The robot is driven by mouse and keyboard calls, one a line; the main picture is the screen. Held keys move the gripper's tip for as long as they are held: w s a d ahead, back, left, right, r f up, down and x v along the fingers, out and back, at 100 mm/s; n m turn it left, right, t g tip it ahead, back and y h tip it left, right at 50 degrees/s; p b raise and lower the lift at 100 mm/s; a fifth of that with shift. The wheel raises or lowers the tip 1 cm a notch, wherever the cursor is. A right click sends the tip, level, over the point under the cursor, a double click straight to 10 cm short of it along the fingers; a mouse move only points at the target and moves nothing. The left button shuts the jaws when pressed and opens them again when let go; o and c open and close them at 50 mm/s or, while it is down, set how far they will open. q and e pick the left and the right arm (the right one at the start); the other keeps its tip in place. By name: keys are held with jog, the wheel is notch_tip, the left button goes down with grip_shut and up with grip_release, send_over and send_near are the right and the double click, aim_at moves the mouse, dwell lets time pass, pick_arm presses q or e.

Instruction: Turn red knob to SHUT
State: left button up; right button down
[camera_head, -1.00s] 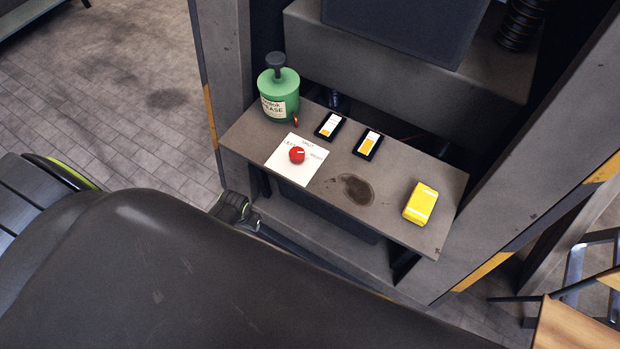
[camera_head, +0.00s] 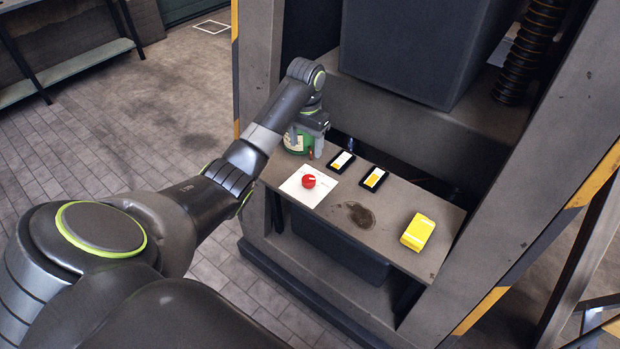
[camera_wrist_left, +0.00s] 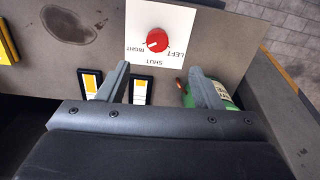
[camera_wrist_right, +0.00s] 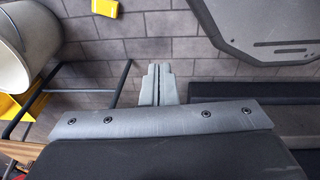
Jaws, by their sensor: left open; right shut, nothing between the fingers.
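The red knob (camera_head: 308,181) sits on a white card (camera_head: 300,197) on the shelf. In the left wrist view the red knob (camera_wrist_left: 158,40) has a white mark on the side facing the RIGHT label; SHUT is printed below it and LEFT at its lower right. My left gripper (camera_head: 318,143) is open and empty, above the shelf near the green grease can (camera_head: 297,142), beyond the knob and apart from it. In its wrist view its fingers (camera_wrist_left: 160,87) are spread, with the knob past the tips. My right gripper (camera_wrist_right: 157,84) is shut and empty, away from the shelf.
Two black-framed cards (camera_head: 341,161) lie right of the knob. A yellow box (camera_head: 418,232) sits at the shelf's right end, past a dark stain. A big dark block (camera_head: 400,50) and frame posts rise behind and beside the shelf. The shelf's front is clear.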

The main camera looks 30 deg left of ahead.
pick_arm(q)
notch_tip(320, 180, up, 4)
jog(key=b, duration=0.6)
send_near(309, 178)
notch_tip(309, 178, down, 8)
jog(key=shift+s+a+f+p, duration=0.1)
jog(key=shift+f+p, duration=0.15)
jog(key=shift+p, duration=0.2)
pick_arm(e)
jog(key=f, duration=0.1)
jog(key=d+f, duration=0.1)
jog(key=f, duration=0.1)
jog(key=s+f, duration=0.1)
jog(key=f, duration=0.1)
jog(key=shift+s+d, duration=0.1)
jog(key=shift+d, duration=0.05)
pick_arm(q)
jog(key=c, duration=1)
pick_arm(e)
jog(key=shift+d, duration=0.1)
